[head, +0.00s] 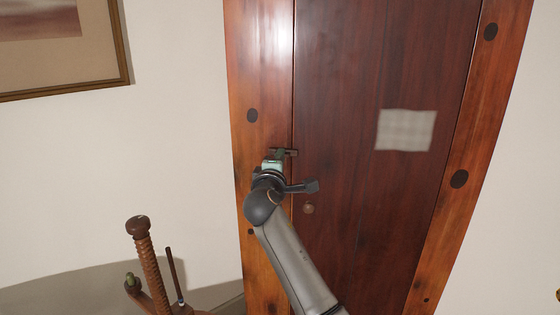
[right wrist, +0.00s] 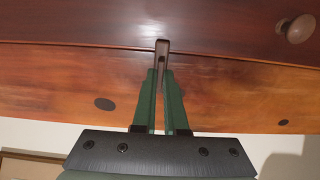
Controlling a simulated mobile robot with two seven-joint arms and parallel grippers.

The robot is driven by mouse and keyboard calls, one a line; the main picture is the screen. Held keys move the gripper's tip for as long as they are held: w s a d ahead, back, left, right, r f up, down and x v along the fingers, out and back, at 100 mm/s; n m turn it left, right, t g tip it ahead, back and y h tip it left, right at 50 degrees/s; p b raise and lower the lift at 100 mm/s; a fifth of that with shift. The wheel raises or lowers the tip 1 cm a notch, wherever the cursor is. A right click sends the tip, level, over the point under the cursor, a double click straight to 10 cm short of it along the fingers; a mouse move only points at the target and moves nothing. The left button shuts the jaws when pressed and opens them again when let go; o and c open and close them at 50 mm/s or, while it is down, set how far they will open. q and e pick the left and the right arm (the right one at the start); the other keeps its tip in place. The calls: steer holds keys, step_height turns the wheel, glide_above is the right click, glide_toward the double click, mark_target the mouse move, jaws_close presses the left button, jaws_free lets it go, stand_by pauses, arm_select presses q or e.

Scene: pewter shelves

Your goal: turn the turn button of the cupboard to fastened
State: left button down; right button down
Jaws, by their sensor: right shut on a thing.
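The cupboard has a dark red-brown door (head: 375,200) in a lighter orange-brown frame (head: 262,80); the door looks closed. The turn button (head: 289,152), a small dark bar, sits at the door's left edge. It lies about level, with its tip across the seam onto the door. My right gripper (head: 274,160) is at the button from the frame side. In the right wrist view, its green fingers (right wrist: 161,100) are shut on the turn button (right wrist: 162,48), whose end sticks out past the fingertips over the seam. The button's pivot is hidden by the fingers. My left gripper is out of view.
A round wooden knob (head: 308,209) is on the door below the button; it also shows in the right wrist view (right wrist: 299,28). A pale sheet (head: 406,130) is on the door. A wooden stand with a threaded post (head: 147,255) is at lower left. A framed picture (head: 60,45) hangs on the wall.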

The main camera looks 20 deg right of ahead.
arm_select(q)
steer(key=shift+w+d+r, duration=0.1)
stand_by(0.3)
arm_select(e)
steer(key=c, duration=1)
jaws_free()
steer(key=shift+o, duration=0.2)
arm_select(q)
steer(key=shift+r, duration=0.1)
